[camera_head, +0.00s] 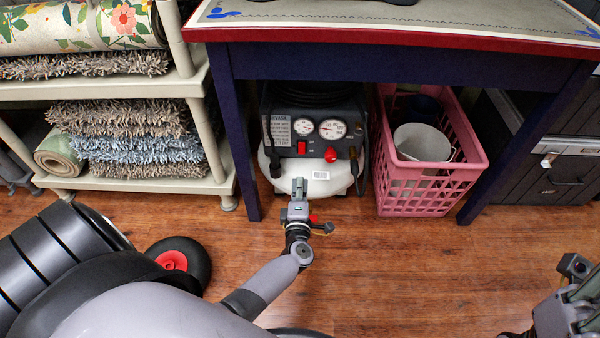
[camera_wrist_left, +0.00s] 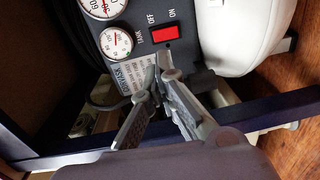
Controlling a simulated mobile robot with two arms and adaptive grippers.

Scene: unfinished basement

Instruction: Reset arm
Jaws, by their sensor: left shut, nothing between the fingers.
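My left gripper (camera_head: 299,188) reaches forward over the wood floor, in front of the air compressor (camera_head: 319,175) under the table. In the left wrist view the fingers of my left gripper (camera_wrist_left: 157,76) come together at their tips, with nothing between them. The compressor's dark panel with gauges and a red switch (camera_wrist_left: 164,33) shows just beyond the tips. I cannot tell whether they touch it. My right gripper (camera_head: 577,300) shows only in part at the lower right edge, and its finger opening cannot be made out.
A dark blue table (camera_head: 400,58) with a red edge spans the compressor and a pink crate (camera_head: 432,177). A cream shelf (camera_head: 120,88) with rolled and folded rugs stands at the left. Dark drawers (camera_head: 560,172) stand at the right. Floor between the arms is clear.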

